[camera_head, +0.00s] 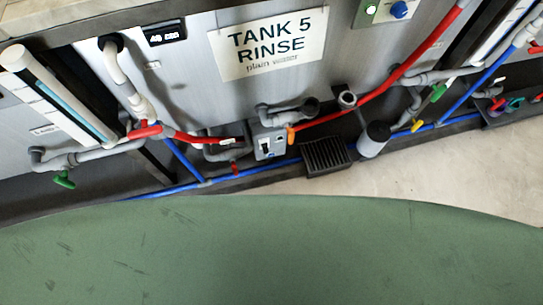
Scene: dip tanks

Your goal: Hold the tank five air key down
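Tank five (360,50) is a grey metal tank front at the top middle, with a white sign (267,43) reading "TANK 5 RINSE plain water". A small pale panel (385,12) at its upper right carries a round blue button (400,9) and a small green-rimmed light (371,9). A grey box (268,145) with a small dark-and-white switch sits low under the sign. I see no label marking either control as the air key, so I cannot tell which it is. Neither of my grippers is in view.
Grey, red and blue pipes run along the tank's foot, with a green-handled valve (64,180) at left and a yellow handle (417,126) at right. A black floor grate (326,155) and a grey cylinder (374,139) stand low in front. Bare floor (440,175) shows at right.

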